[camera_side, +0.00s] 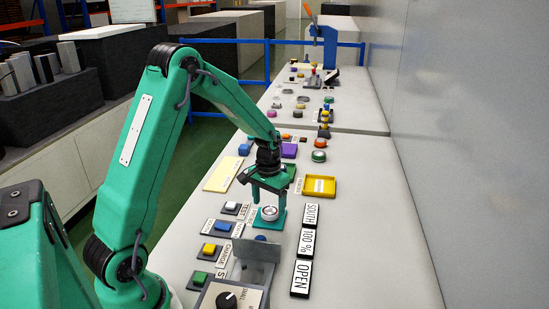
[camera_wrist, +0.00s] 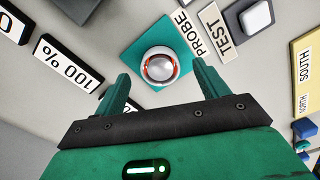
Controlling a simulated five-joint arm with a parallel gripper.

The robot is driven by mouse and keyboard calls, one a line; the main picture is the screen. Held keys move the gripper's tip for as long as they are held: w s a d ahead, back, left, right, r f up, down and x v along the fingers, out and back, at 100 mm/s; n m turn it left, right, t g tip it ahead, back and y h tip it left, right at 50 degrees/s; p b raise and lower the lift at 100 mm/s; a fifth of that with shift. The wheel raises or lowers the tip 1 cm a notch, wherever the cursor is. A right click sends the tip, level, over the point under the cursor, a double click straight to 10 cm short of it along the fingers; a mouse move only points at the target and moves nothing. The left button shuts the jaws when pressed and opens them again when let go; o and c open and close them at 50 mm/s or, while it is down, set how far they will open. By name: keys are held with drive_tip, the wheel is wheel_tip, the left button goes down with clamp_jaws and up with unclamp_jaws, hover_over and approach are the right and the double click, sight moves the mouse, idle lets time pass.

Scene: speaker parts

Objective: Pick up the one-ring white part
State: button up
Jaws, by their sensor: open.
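The white part (camera_wrist: 159,66) is a round white piece with one red-orange ring and a shiny grey centre. It sits on a teal square pad (camera_wrist: 133,52) in the wrist view. In the side view the white part (camera_side: 268,213) is on the pad (camera_side: 277,223), below my gripper. My gripper (camera_wrist: 160,90) is open, its two green fingers apart on either side of and short of the white part, holding nothing. In the side view my gripper (camera_side: 270,190) hangs above the pad. Whether the fingers touch anything is not clear there.
A yellow tray (camera_side: 321,187) lies to the right of the pad. Labels SOUTH, 100 % and OPEN (camera_side: 302,278) lie at the right. Colored buttons (camera_side: 209,249) and a panel with a black knob (camera_side: 227,300) stand nearer. A grey wall (camera_side: 450,120) bounds the table's right side.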

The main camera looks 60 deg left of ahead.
drive_tip(key=shift+f, duration=1.45)
drive_tip(key=shift+c, duration=0.4)
drive_tip(key=c, duration=1.3)
drive_tip(key=shift+r, duration=0.1)
drive_tip(key=shift+r, duration=0.7)
drive_tip(key=r, duration=0.1)
drive_tip(key=d+r, duration=0.1)
drive_tip(key=r, duration=0.1)
drive_tip(key=shift+r, duration=0.1)
drive_tip(key=d+r, duration=0.2)
drive_tip(key=d, duration=0.1)
drive_tip(key=s+d+r, duration=0.1)
drive_tip(key=d+r, duration=0.1)
drive_tip(key=d, duration=0.2)
drive_tip(key=s+d+r, duration=0.1)
drive_tip(key=d+r, duration=0.1)
drive_tip(key=d, duration=0.1)
drive_tip(key=shift+s+d+r, duration=0.1)
drive_tip(key=shift+d+r, duration=0.05)
drive_tip(key=shift+d, duration=0.1)
